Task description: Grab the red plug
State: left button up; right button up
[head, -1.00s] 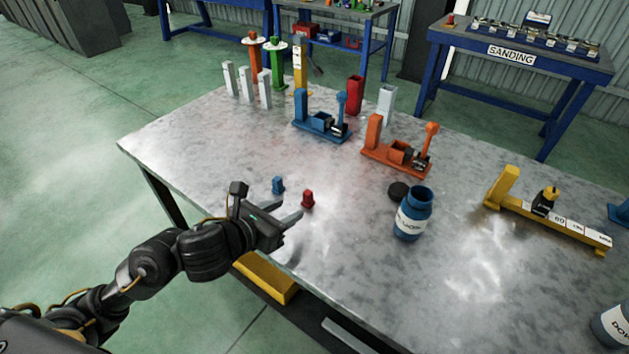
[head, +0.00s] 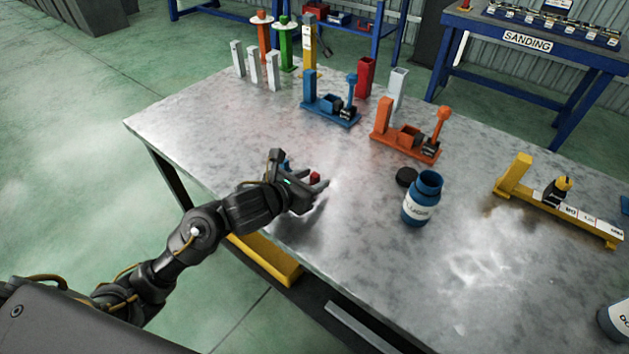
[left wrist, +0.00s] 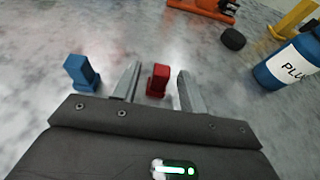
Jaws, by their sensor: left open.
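The red plug (head: 315,178) stands on the metal table near its front edge. In the left wrist view the red plug (left wrist: 158,80) is between the two fingers of my left gripper (left wrist: 157,84), with a gap on each side. My left gripper (head: 313,187) is open, low over the table, and partly hides the plug in the head view. A blue plug (left wrist: 82,72) stands just left of the fingers; in the head view the blue plug (head: 285,166) is mostly hidden behind the gripper. My right gripper is not in view.
A blue bottle (head: 421,199) and a black cap (head: 406,177) stand right of the gripper. Blue (head: 330,110) and orange (head: 405,138) fixtures stand farther back, and a yellow one (head: 557,207) at right. The table between gripper and bottle is clear.

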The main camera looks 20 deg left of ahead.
aim_at(312, 179)
pick_arm(q)
jog(key=x, duration=0.3)
jog(key=shift+w+d, duration=0.1)
jog(key=shift+w, duration=0.1)
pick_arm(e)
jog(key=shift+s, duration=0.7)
pick_arm(q)
grip_shut()
